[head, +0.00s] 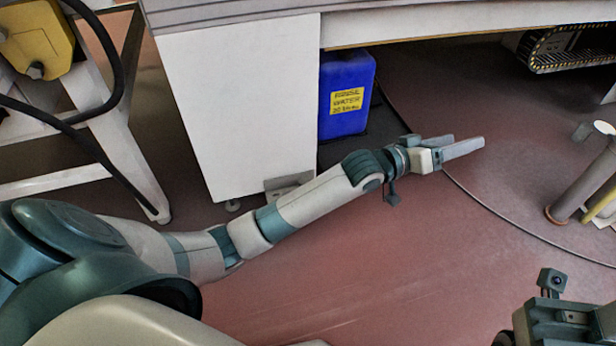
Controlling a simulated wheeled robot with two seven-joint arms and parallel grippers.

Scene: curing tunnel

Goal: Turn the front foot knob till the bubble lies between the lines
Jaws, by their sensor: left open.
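A white cabinet (240,105) stands on the red floor under the machine's edge. A small round foot (232,206) shows under its lower front corner, and a grey metal bracket (288,184) sits at its base. I cannot tell whether either is the foot knob. No bubble or lines can be made out. My left gripper (462,146) is open and empty, stretched out to the right beyond the cabinet, above the floor, its fingers pointing right. Of my right arm only a part with a small camera shows at the lower right; its fingers are out of the picture.
A blue rinse water can (345,100) stands on a dark tray (386,124) behind my left forearm. A cable (520,226) runs across the floor. A grey post (582,188) stands at the right, a cable chain (565,48) at the upper right, a white frame (118,140) at the left.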

